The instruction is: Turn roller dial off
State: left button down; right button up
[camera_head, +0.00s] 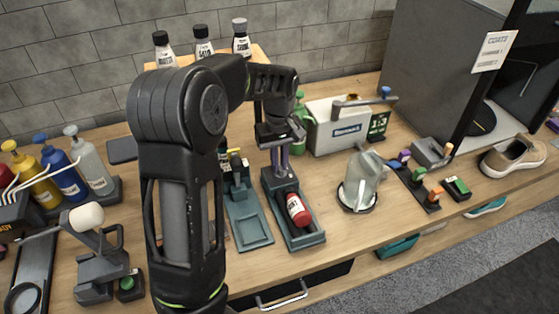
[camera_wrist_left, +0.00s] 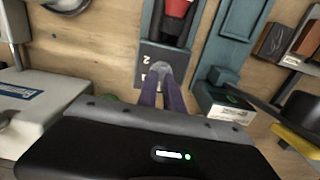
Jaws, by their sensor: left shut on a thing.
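My left gripper (camera_head: 280,172) reaches down over the grey-teal roller station (camera_head: 307,241) on the table. In the left wrist view its purple fingers (camera_wrist_left: 162,92) are shut on a small grey dial (camera_wrist_left: 161,69). The dial sits on the end block (camera_wrist_left: 150,52) of the station, beside printed numbers; a 2 is legible, and the fingers partly hide the others. A red bottle (camera_head: 298,210) lies in the station's trough, and its red end shows in the wrist view (camera_wrist_left: 177,8). The dial is hidden in the head view. My right gripper is out of view.
A second teal tray (camera_head: 250,232) stands close on the left. A white box (camera_head: 338,130) is behind on the right, and a clear pitcher (camera_head: 362,178) stands further right. A sneaker (camera_head: 513,157) is at the far right. Pump bottles (camera_head: 62,178) stand at the left.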

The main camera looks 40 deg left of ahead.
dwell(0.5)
pick_arm(q)
jog(key=c, duration=1.5)
grip_release()
jog(key=shift+r, duration=0.1)
notch_tip(320, 180, up, 8)
jog(key=shift+f+b, duration=0.2)
jog(key=shift+b, duration=0.15)
